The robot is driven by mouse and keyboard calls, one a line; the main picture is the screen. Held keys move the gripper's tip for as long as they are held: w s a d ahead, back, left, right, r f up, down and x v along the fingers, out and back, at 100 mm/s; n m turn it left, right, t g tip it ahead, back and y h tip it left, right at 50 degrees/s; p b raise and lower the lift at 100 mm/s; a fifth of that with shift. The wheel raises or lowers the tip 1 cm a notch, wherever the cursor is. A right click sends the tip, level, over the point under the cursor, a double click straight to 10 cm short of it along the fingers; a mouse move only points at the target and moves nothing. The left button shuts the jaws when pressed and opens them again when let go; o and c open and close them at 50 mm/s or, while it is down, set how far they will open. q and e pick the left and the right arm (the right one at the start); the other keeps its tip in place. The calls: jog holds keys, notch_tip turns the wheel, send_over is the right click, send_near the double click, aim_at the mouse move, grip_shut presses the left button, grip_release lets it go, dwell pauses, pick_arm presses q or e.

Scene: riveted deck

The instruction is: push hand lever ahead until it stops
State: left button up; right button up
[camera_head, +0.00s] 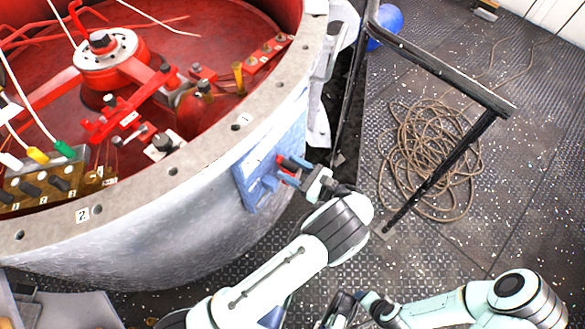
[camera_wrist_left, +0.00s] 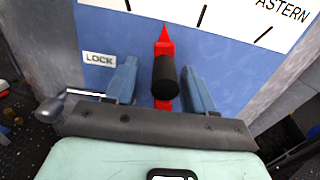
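The hand lever (camera_wrist_left: 164,80) has a black grip and a red pointer tip, and stands in front of a blue panel (camera_wrist_left: 230,60). In the head view the panel (camera_head: 246,188) is on the side of the big grey drum. My left gripper (camera_wrist_left: 160,85) is open, one blue finger on each side of the grip, with visible gaps; it also shows at the panel in the head view (camera_head: 281,172). Lever contact is not visible. My right gripper (camera_head: 340,308) is low in the head view, away from the panel; its fingers are unclear.
A LOCK label (camera_wrist_left: 99,59) and a ball-ended metal handle (camera_wrist_left: 48,110) are left of the lever; a white scale plate (camera_wrist_left: 235,15) reads ASTERN. A black rail frame (camera_head: 440,72) and coiled rope (camera_head: 430,155) are to the right. Open deck (camera_head: 520,200) lies beyond.

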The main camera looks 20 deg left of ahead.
pick_arm(q)
jog(key=shift+d, duration=0.1)
jog(key=s+d, duration=0.2)
jog(key=d, duration=1.1)
